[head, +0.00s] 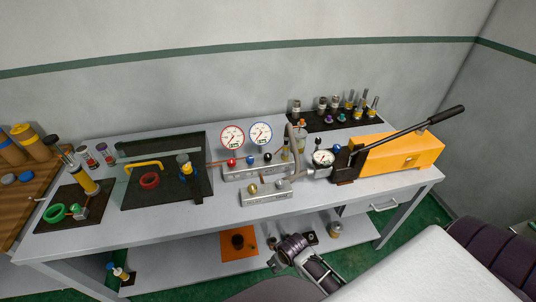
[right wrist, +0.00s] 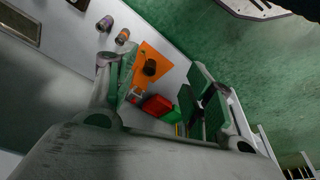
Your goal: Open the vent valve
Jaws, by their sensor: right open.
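The valve manifold (head: 258,170) sits on the bench under two round gauges and carries red (head: 231,162), blue (head: 250,159) and black (head: 267,157) knobs. A lower block (head: 265,196) in front of it carries a brass-coloured knob (head: 253,188). I cannot tell which knob is the vent valve. My right gripper (head: 282,260) is below and in front of the bench edge, away from the valves. In the right wrist view its two fingers (right wrist: 165,95) are spread with nothing gripped between them. My left gripper is not in view.
An orange pump (head: 405,152) with a long black lever (head: 410,130) stands at the bench's right. A dark tray (head: 140,195) with a yellow handle lies at left. The lower shelf holds an orange mat (head: 228,254), also in the right wrist view (right wrist: 150,52). The bench's front strip is mostly clear.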

